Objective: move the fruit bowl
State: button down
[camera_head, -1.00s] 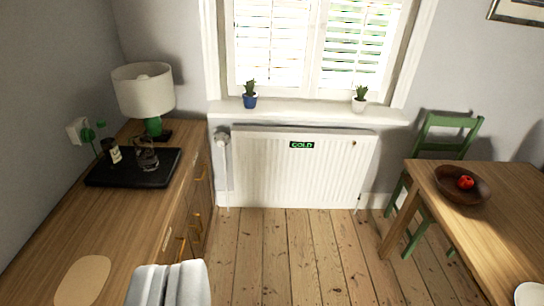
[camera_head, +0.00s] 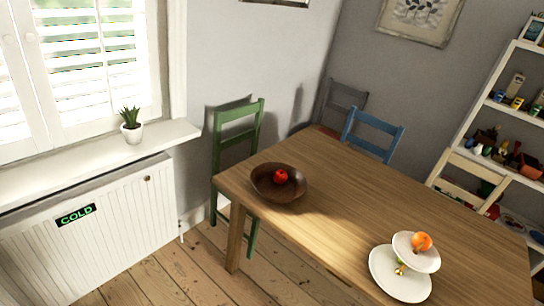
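The fruit bowl (camera_head: 270,190) is a dark brown wooden bowl near the left corner of the wooden dining table (camera_head: 345,205). A red fruit (camera_head: 281,176), perhaps an apple or tomato, lies inside it. The bowl stands upright and nothing touches it from outside. My gripper does not show in the current view.
A white two-tier stand (camera_head: 398,272) with an orange fruit (camera_head: 421,241) stands at the table's front. Green (camera_head: 238,150) and blue (camera_head: 372,138) chairs stand around the table. A radiator (camera_head: 95,235) is at left, shelves (camera_head: 505,110) at right. Floorboards (camera_head: 185,275) between radiator and table look clear.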

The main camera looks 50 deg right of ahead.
aim_at(261, 177)
jog(key=z, duration=0.45)
jog(key=i, duration=1.35)
jog(key=z, duration=0.85)
jog(key=i, duration=1.45)
jog(key=z, duration=0.35)
